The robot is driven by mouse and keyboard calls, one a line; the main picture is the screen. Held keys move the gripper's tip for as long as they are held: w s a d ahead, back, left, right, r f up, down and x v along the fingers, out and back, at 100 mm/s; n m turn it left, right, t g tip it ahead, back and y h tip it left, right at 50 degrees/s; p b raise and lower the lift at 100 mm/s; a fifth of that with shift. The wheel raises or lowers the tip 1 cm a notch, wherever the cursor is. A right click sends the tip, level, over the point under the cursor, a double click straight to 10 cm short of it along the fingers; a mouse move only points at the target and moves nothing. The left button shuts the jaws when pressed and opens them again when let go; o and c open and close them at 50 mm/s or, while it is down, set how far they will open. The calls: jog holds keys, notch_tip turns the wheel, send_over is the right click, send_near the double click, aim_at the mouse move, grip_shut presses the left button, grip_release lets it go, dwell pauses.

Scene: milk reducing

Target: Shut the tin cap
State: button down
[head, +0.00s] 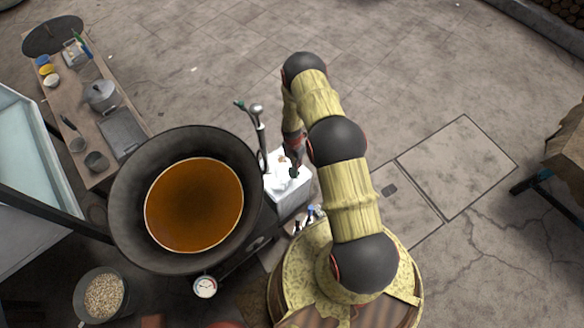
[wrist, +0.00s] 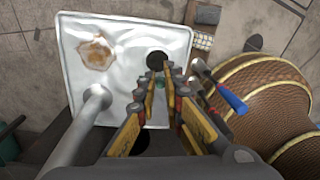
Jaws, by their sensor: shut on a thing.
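A white, square-topped box, apparently the tin (head: 289,189), stands just right of the big pan in the head view. Its shiny, uneven top (wrist: 105,75) fills much of the wrist view and has a brown stain. A dark round spot (wrist: 157,61) near its far right may be the cap or an opening; I cannot tell which. My gripper (head: 295,172) is over this top, and its fingertips (wrist: 167,82) point at the area beside the dark spot.
A grey metal pipe (wrist: 88,118) rises close left of my fingers; the head view shows it as a tall tap (head: 260,128). A blue-handled tool (wrist: 230,99) lies close right, near a brown ribbed vessel (wrist: 268,88). A wide pan (head: 128,205) of brown liquid stands left.

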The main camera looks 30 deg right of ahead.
jog(key=shift+w+d+f+b, duration=0.15)
jog(key=shift+d+f+b, duration=0.25)
jog(key=shift+d, duration=0.2)
jog(key=shift+w+d+f+b, duration=0.1)
jog(key=shift+d+f+b, duration=0.25)
jog(key=shift+d, duration=0.25)
jog(key=c, duration=2.6)
grip_release()
jog(key=shift+w+d+f+b, duration=0.15)
jog(key=shift+d+f+b, duration=0.95)
jog(key=shift+d+b, duration=0.15)
jog(key=shift+o, duration=1.1)
jog(key=shift+a+r, duration=0.1)
jog(key=shift+a, duration=0.05)
jog(key=o, duration=0.5)
jog(key=shift+c, duration=0.2)
notch_tip(320, 180, up, 12)
jog(key=w, duration=0.1)
jog(key=shift+a, duration=0.15)
jog(key=shift+c, duration=0.4)
